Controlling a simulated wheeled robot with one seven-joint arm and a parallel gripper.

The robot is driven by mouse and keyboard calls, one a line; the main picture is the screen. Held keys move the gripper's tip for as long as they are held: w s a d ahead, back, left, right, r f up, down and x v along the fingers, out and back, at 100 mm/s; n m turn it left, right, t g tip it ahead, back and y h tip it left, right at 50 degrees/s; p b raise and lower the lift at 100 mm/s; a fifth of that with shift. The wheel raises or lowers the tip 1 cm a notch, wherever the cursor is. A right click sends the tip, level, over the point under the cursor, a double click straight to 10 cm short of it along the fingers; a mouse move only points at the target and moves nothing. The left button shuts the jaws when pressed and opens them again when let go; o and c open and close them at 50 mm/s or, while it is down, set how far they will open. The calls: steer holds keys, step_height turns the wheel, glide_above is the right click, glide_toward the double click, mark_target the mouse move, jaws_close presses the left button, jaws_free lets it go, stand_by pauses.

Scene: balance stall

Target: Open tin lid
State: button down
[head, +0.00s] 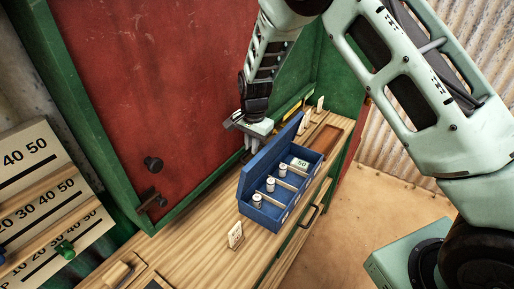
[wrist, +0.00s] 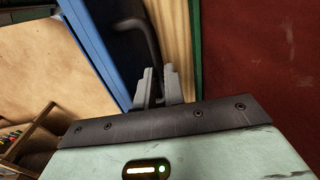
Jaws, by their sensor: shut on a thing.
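The blue tin (head: 262,216) stands on the wooden counter. Its blue lid (head: 287,138) is raised at the tin's back long side, standing steeply up. Inside are compartments with several small pale cylinders and a card marked 50. My gripper (head: 247,135) is behind the raised lid, on the side toward the red board. In the wrist view my gripper's fingers (wrist: 157,86) are close together at the end of a dark curved handle (wrist: 137,28), beside the lid's blue edge (wrist: 94,45). The fingers are shut on this handle; the exact contact is partly hidden.
The red board (head: 150,80) in a green frame rises close behind the counter (head: 185,233). Numbered scale boards (head: 45,205) are at left.

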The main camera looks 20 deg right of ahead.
steer(key=shift+w+a+f, duration=0.1)
steer(key=shift+a+f, duration=0.2)
steer(key=shift+f, duration=0.1)
steer(key=c, duration=1.6)
jaws_free()
steer(key=shift+o, duration=0.6)
steer(key=shift+w, duration=0.1)
steer(key=shift+r, duration=0.15)
steer(key=shift+w, duration=0.1)
step_height(320, 180, up, 17)
steer(key=b, duration=0.5)
steer(key=shift+s+d+r, duration=0.15)
steer(key=shift+s+d, duration=0.2)
steer(key=shift+s, duration=0.1)
